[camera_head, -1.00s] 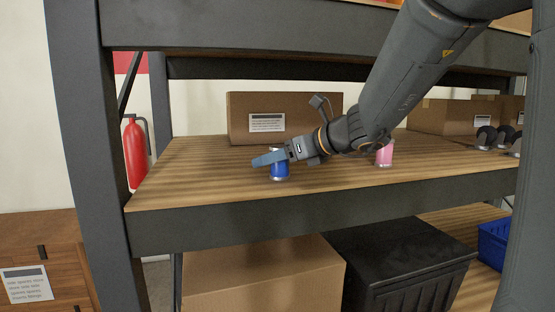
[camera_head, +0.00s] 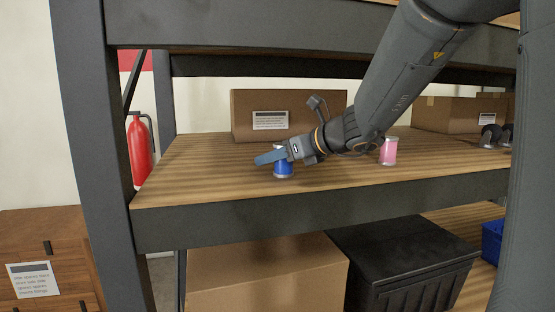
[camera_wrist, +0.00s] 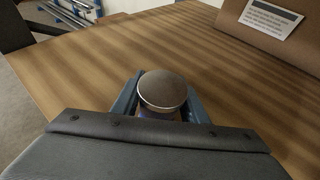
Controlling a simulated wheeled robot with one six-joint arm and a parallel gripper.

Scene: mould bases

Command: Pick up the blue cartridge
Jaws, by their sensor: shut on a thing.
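The blue cartridge (camera_head: 283,169) stands upright on the wooden shelf board (camera_head: 215,187), near its left part. My gripper (camera_head: 272,157) reaches in from the right and is shut on the cartridge, with a blue finger across its upper part. In the wrist view the cartridge's round grey lid (camera_wrist: 163,91) sits between the blue fingers of my gripper (camera_wrist: 160,105), one on each side. The lower body of the cartridge is mostly hidden there. In the head view its base appears to be at the board, and I cannot tell any gap.
A pink cartridge (camera_head: 388,151) stands to the right, behind my wrist. A labelled cardboard box (camera_head: 245,104) is at the back of the board. A dark shelf post (camera_head: 88,130) stands at left and a beam runs above. The board's left front is bare.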

